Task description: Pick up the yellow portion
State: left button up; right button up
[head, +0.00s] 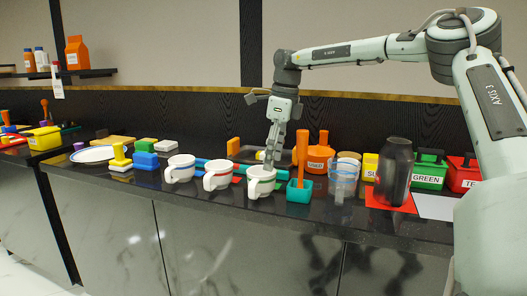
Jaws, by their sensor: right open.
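Several yellow things show, and I cannot tell for sure which is the yellow portion. A small yellow piece with a knob (118,153) stands at the front of the counter, beside a white plate. A flat yellow piece (120,139) lies behind the plate. My right gripper (269,160) points down at the third white cup (261,181), far to the right of these pieces. Its fingertips are partly hidden by or close to the cup, and whether they touch it is unclear. It holds nothing that I can see. My left gripper is out of view.
Two more white cups (180,169) (218,175) stand left of the gripper. A teal holder (299,191) with an orange handle, a clear glass (343,183) and a dark bottle (395,172) stand to the right. The white plate (92,155) is at the left.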

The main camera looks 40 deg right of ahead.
aim_at(260, 156)
jog(key=i+l, duration=0.7)
jog(key=l, duration=0.2)
